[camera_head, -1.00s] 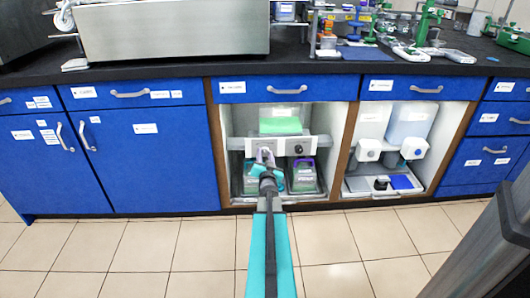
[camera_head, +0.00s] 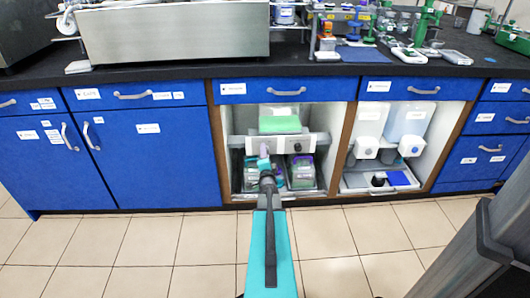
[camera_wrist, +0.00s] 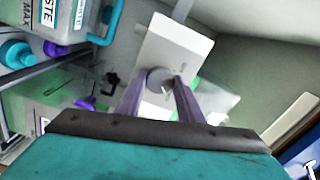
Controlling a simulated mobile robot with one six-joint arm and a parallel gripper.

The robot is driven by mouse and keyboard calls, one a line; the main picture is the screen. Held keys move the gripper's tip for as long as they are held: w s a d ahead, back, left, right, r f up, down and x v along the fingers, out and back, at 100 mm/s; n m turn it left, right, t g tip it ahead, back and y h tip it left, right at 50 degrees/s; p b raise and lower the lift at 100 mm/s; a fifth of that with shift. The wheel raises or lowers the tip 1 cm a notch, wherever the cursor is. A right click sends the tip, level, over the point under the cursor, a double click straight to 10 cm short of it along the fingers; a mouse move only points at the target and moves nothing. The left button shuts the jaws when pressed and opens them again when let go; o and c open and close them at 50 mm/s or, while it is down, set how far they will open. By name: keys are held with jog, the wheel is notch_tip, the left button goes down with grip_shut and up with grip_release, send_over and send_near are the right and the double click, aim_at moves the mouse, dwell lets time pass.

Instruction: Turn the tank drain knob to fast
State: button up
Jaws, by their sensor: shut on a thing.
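A pale panel (camera_head: 285,143) with knobs spans the open left bay under the counter. Its right dark knob (camera_head: 308,141) is free. My gripper (camera_head: 264,152) is at the panel's left part and hides the knob there in the head view. In the wrist view a round grey knob (camera_wrist: 160,79) sits on the white panel (camera_wrist: 176,48), between the tips of my purple fingers (camera_wrist: 157,90). My gripper is shut on this knob. The panel looks tilted in the wrist view. I cannot read the speed marks or tell the knob's setting.
Clear bins with purple parts (camera_head: 301,172) stand below the panel, and a green-filled container (camera_head: 279,120) is above it. In the wrist view a waste bottle (camera_wrist: 52,20) is close at the upper left. The bay's walls are near; the floor in front is clear.

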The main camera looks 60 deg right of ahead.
jog(key=shift+m, duration=0.6)
jog(key=o, duration=1.1)
jog(key=shift+s+a, duration=0.1)
jog(key=shift+a, duration=0.05)
jog(key=shift+p+v, duration=1.2)
jog(key=shift+v, duration=5.55)
